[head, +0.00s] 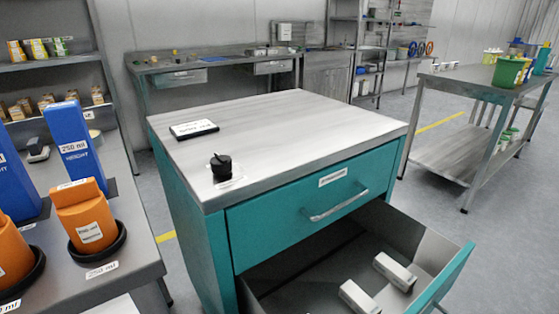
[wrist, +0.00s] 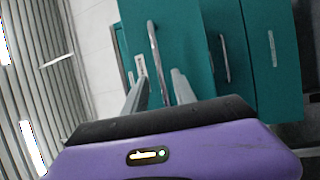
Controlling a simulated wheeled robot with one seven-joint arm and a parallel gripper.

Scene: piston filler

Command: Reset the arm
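My arm is not in the head view.
A black knob (head: 221,167) is on top. Blue and orange containers (head: 85,215) stand on the left bench.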

